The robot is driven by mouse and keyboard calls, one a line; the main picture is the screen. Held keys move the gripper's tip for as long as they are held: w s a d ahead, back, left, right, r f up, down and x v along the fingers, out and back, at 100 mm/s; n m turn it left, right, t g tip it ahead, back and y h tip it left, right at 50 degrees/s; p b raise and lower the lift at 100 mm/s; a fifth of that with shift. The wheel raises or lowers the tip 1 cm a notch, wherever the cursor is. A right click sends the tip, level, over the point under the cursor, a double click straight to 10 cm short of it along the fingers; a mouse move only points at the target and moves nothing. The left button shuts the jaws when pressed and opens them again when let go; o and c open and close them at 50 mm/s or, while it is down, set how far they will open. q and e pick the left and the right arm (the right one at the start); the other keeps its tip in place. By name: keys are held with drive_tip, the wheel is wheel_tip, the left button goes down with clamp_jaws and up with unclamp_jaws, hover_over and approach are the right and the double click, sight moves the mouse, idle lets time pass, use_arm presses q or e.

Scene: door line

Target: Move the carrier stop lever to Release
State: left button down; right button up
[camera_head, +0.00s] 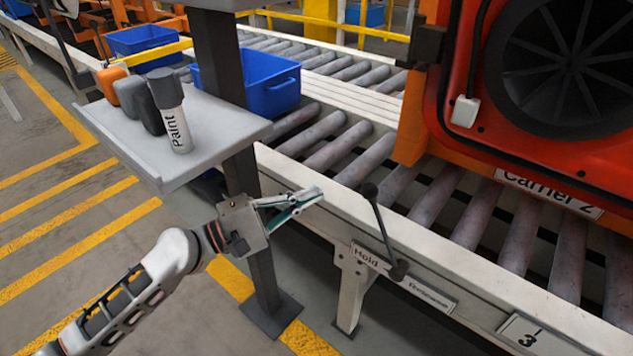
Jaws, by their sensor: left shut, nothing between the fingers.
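The carrier stop lever (383,230) is a thin black rod with a dark knob at its top, mounted on the side rail of the roller conveyor. It leans up and to the left from its pivot, toward the side of the Hold label (367,257). The Release label (430,296) is to the right of the pivot. My left gripper (316,195) is shut and empty, its fingertips pointing right, to the left of the lever's knob and apart from it in the picture. My right gripper is not in view.
A grey shelf (225,125) on a post stands at the left, with a Paint can (170,112) and other bottles on it. A blue crate (268,82) is behind it. The orange carrier labelled Carrier 2 (548,194) sits on the rollers at the right.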

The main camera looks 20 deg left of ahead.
use_arm(q)
drive_tip(key=w+d+r+p, duration=0.1)
drive_tip(key=w+d+p, duration=0.1)
drive_tip(key=d, duration=0.4)
drive_tip(key=shift+w+d+r, duration=0.2)
drive_tip(key=shift+d+r, duration=0.1)
drive_tip(key=shift+d, duration=0.05)
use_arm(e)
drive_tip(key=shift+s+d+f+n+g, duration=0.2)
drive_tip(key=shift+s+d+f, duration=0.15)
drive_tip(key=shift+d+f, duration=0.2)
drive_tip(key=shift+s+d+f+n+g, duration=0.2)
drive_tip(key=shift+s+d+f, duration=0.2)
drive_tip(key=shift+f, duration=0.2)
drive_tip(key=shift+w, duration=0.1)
